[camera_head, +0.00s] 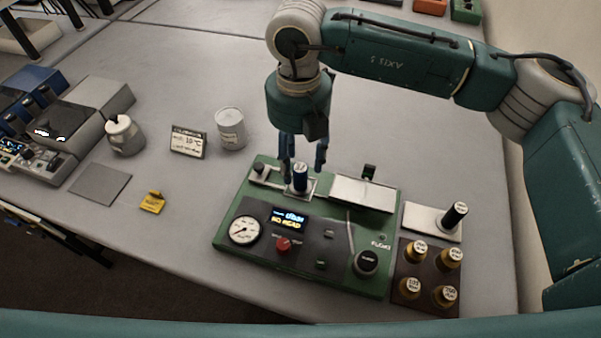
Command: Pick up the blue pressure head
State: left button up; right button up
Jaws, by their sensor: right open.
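The blue pressure head (300,181) is a short upright cylinder with a pale top. It stands on a light plate at the back left of the green machine (231,208). My right gripper (304,172) points down just above and around its top, with its dark fingers apart on either side. The fingers look clear of the head, but contact is hard to tell from this angle. My left gripper is not in view.
A black-bodied cylinder (455,215) stands on a white plate right of the machine.

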aim_at(300, 168)
jog(key=f+p, duration=0.1)
jog(key=f, duration=0.1)
jog(key=f+p, duration=0.1)
jog(key=f, duration=0.1)
jog(key=shift+w+d+f+p, duration=0.1)
jog(key=shift+w+d+p, duration=0.1)
jog(key=shift+p, duration=0.1)
jog(key=shift+a+f, duration=0.1)
jog(key=shift+f, duration=0.55)
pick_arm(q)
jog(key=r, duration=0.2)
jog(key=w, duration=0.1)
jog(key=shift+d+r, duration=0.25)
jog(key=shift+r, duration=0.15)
pick_arm(e)
grip_shut()
